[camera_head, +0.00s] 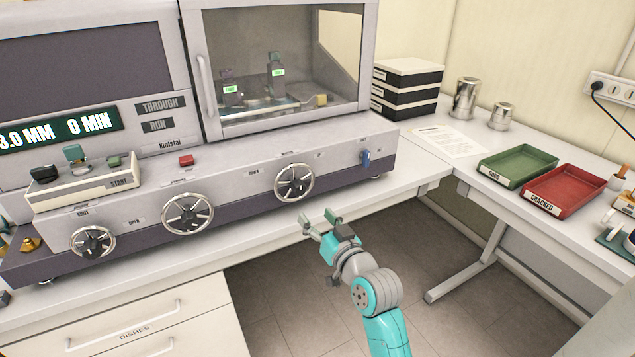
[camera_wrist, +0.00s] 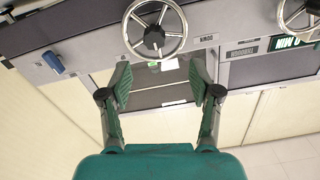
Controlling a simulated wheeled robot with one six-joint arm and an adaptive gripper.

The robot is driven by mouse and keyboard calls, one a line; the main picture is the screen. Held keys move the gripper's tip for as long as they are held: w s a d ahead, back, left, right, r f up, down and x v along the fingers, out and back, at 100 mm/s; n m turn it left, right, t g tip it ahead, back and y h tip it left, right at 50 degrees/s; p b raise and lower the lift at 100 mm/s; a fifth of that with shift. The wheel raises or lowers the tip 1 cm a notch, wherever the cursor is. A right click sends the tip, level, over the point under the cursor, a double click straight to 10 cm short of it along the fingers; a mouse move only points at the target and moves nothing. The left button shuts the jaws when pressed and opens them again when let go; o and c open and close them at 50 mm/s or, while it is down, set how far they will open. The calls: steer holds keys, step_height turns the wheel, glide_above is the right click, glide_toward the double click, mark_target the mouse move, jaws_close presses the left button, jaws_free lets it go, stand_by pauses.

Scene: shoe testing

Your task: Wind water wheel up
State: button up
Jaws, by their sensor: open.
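The water wheel is the rightmost handwheel (camera_head: 294,182) on the front of the grey machine. In the wrist view, which is turned upside down, the same wheel (camera_wrist: 154,38) sits at the top, beyond my open fingertips (camera_wrist: 160,82). Nothing is between the fingers.
Two more handwheels (camera_head: 188,214) (camera_head: 93,242) line the panel to the left. A blue lever (camera_head: 366,158) is to the right. A windowed chamber (camera_head: 280,70) stands above. Green (camera_head: 518,166) and red (camera_head: 565,190) trays lie on the right-hand table. Open floor lies below my gripper.

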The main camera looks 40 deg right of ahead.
mark_target(301, 190)
steer(key=x, duration=0.7)
steer(key=d+x, duration=0.1)
steer(key=x, duration=0.3)
steer(key=shift+d+r, duration=0.15)
steer(key=shift+r, duration=0.15)
steer(key=c, duration=1.1)
steer(key=shift+c, duration=0.2)
